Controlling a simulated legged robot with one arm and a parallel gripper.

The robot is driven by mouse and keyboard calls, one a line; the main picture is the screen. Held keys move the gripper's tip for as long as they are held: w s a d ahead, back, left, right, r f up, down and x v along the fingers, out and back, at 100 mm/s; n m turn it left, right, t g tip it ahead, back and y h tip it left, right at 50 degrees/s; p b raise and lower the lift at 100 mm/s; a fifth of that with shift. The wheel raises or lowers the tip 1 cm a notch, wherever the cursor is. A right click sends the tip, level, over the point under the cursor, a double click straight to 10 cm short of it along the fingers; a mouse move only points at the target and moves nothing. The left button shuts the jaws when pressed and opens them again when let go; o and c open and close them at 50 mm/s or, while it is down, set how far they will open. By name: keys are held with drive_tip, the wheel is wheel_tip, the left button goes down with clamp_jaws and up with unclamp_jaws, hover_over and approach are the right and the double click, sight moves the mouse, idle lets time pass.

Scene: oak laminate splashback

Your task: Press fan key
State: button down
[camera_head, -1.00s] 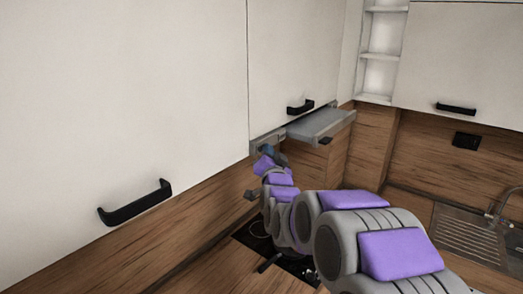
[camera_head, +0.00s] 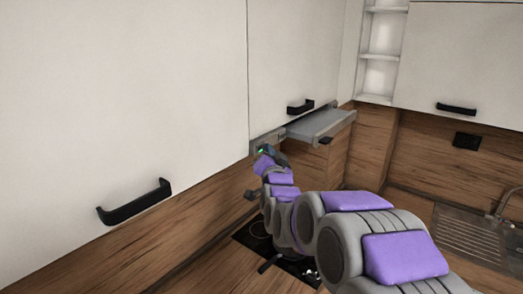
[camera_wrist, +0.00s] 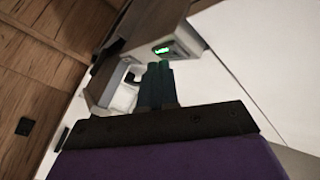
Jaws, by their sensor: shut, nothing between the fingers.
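The range hood (camera_head: 318,126) is a grey slide-out unit under the white upper cabinet. In the head view my gripper (camera_head: 266,153) is at the hood's near end. The fan key itself is hidden or too small to make out, and I cannot tell whether the fingertips touch it.
White upper cabinets with black handles (camera_head: 135,203) run along the left wall. Below are a dark hob (camera_head: 254,247) with a pan-like handle near it and a wooden worktop. A steel sink (camera_head: 468,236) is at the right. The space right of my arm is fairly open.

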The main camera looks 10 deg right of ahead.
drive_tip(key=shift+s+d, duration=0.3)
drive_tip(key=s+d+b, duration=0.4)
drive_tip(key=shift+s+d, duration=0.15)
idle(0.5)
